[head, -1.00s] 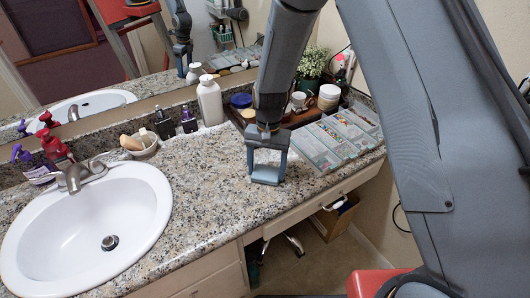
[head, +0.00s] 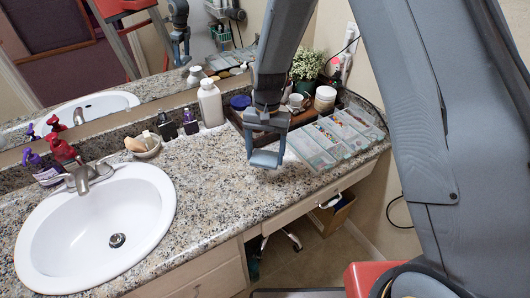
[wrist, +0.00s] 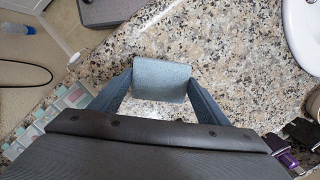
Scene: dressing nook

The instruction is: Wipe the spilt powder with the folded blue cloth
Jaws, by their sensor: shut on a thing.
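My gripper (wrist: 160,88) is shut on the folded blue cloth (wrist: 161,79), a grey-blue pad spanning between the two fingers in the wrist view. In the head view the cloth (head: 265,159) hangs at the lower end of my gripper (head: 264,148), over the speckled granite counter (head: 215,180), left of the clear organiser. I cannot tell whether the cloth touches the counter. I cannot pick out the spilt powder from the pale speckles of the stone; it may be hidden under the cloth or gripper.
The clear compartment organiser (head: 335,138) is close on the right. A dark tray with jars stands behind the gripper. The sink (head: 95,232) is at left. The counter between sink and gripper is clear.

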